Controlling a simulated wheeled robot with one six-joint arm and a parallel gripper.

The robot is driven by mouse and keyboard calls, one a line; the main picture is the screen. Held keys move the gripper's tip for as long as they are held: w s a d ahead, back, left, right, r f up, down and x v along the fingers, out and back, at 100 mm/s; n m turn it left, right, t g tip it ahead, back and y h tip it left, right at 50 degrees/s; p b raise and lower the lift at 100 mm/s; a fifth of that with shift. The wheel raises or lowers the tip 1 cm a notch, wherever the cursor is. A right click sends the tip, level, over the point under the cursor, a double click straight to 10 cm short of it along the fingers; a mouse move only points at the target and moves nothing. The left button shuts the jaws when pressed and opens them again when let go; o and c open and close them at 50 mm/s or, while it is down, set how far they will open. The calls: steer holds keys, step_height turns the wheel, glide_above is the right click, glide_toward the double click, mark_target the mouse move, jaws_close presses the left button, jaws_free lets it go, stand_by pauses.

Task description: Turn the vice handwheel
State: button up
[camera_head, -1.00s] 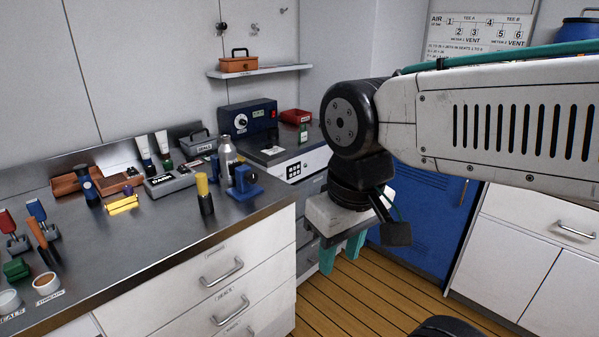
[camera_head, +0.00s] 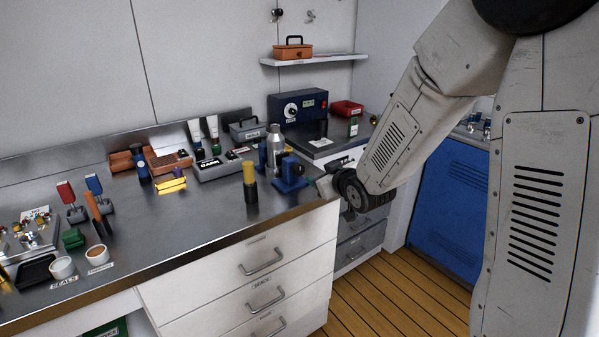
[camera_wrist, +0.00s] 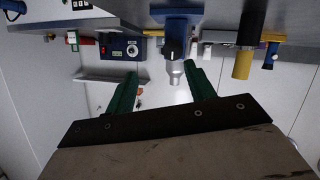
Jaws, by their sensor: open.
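The small blue vice (camera_head: 290,176) stands near the right end of the steel bench, close to its front edge. In the wrist view, which is upside down, the vice (camera_wrist: 176,13) is at the top centre.
A silver bottle (camera_head: 275,148) stands behind the vice and a yellow-topped black cylinder (camera_head: 250,186) to its left. A grey box (camera_head: 215,167) is farther back. A blue control unit (camera_head: 298,107) sits on the side counter. The bench's middle front is clear.

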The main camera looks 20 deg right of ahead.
mark_target(300, 171)
steer(key=w+a+f+t+y, duration=0.1)
steer(key=w, duration=0.2)
steer(key=w+a+f+t+y, duration=0.1)
steer(key=w, duration=0.2)
steer(key=w+a+f+n+t+y, duration=0.1)
steer(key=w, duration=0.3)
steer(key=shift+w+a+f, duration=0.1)
steer(key=shift+a+f, duration=0.15)
steer(key=shift+f, duration=0.05)
steer(key=c, duration=1)
